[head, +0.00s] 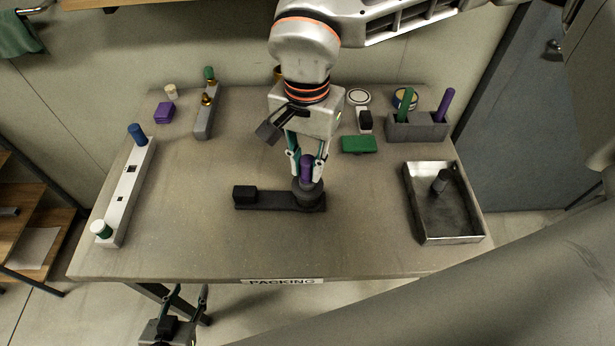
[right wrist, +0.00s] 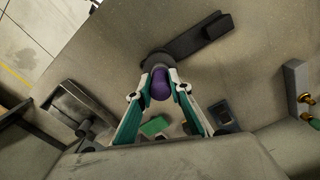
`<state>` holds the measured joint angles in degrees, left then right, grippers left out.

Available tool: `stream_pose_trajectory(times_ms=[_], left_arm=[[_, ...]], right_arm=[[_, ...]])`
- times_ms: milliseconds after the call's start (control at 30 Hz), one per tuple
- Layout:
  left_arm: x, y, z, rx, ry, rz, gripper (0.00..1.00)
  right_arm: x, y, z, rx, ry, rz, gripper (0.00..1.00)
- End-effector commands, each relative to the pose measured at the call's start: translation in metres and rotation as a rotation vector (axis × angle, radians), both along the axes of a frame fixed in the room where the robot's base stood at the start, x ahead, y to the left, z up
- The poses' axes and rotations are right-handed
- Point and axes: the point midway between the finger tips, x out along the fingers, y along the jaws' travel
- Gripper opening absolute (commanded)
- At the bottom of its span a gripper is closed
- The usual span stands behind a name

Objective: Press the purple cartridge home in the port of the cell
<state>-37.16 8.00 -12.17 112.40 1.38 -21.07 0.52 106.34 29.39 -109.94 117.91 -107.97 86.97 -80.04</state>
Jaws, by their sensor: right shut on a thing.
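The dark cell (head: 265,199) lies on the middle of the table, with a raised block at its left end and a round port (head: 309,194) at its right end. The purple cartridge (head: 306,169) stands upright at the port, its lower end hidden by the collar; how deep it sits I cannot tell. My right gripper (head: 307,165) points down and is shut on the cartridge. In the right wrist view the cartridge (right wrist: 160,85) is between the fingertips, against the round port (right wrist: 157,61). My left gripper (head: 188,291) is open and empty, below the table's front edge.
At right stand a metal tray (head: 409,205) holding a dark cylinder (head: 440,181) and a rack (head: 418,131) with green and purple cartridges. A green box (head: 358,145) lies behind the cell. A white rail (head: 126,195) stands at left. Table around the cell's front is clear.

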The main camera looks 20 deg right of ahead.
Motion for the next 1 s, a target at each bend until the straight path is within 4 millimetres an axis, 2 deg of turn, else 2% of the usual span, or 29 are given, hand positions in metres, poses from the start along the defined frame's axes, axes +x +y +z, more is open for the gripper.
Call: stream_pose_trajectory(times_ms=[233, 267, 300, 333, 733, 867, 1000], left_arm=[[0.000, 0.000, 0.000, 0.000, 0.000, 0.000, 0.40], [0.000, 0.000, 0.000, 0.000, 0.000, 0.000, 0.40], [0.000, 0.000, 0.000, 0.000, 0.000, 0.000, 0.40], [0.000, 0.000, 0.000, 0.000, 0.000, 0.000, 0.40], [0.000, 0.000, 0.000, 0.000, 0.000, 0.000, 0.40], [0.000, 0.000, 0.000, 0.000, 0.000, 0.000, 0.40], [0.000, 0.000, 0.000, 0.000, 0.000, 0.000, 0.40]], right_arm=[[0.000, 0.000, -0.001, 0.000, 0.000, 0.000, 0.00], [0.000, 0.000, -0.001, 0.000, 0.000, 0.000, 0.27], [0.000, 0.000, -0.001, 0.000, 0.000, 0.000, 0.38], [0.000, 0.000, -0.001, 0.000, 0.000, 0.000, 0.39], [0.000, 0.000, 0.004, 0.000, -0.001, -0.001, 0.39], [0.001, 0.000, 0.020, 0.001, -0.003, -0.001, 0.39], [0.002, 0.000, 0.048, 0.001, -0.005, -0.002, 0.39]])
